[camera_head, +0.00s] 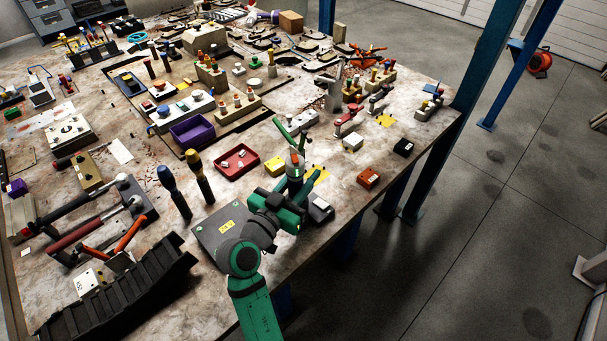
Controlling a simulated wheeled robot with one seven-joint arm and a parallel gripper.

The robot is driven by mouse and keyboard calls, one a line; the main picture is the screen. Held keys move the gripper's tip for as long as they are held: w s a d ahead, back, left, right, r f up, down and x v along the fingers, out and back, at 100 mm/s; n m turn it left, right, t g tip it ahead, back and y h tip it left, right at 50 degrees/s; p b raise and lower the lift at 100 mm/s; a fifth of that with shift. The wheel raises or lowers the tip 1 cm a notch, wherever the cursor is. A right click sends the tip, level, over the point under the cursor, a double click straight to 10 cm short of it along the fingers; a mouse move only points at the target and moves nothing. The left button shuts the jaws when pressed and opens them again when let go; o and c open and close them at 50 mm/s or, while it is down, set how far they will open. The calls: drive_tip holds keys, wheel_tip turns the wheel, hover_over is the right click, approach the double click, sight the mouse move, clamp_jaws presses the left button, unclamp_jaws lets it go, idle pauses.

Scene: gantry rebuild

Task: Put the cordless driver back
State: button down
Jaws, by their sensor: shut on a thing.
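My gripper (294,145) is at the end of my green arm, low over the front right part of the workbench. Its green fingers are shut around a small grey and orange thing (294,159), which appears to be the cordless driver. Fingers and wrist hide most of it, and I cannot tell whether it touches the bench. A yellow-marked patch (320,176) on the bench top lies just right of the gripper.
The workbench (337,190) is crowded. A red tray (237,162), a yellow block (274,166) and a grey plate (218,232) lie close to my arm. An orange block (368,178) and black block (403,147) sit near the right edge.

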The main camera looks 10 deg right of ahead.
drive_tip(key=shift+f, duration=0.4)
idle(0.4)
drive_tip(key=c, duration=1.3)
unclamp_jaws()
drive_tip(key=shift+f, duration=0.1)
drive_tip(key=v, duration=1)
drive_tip(key=shift+s+a, duration=0.25)
drive_tip(key=shift+s, duration=0.05)
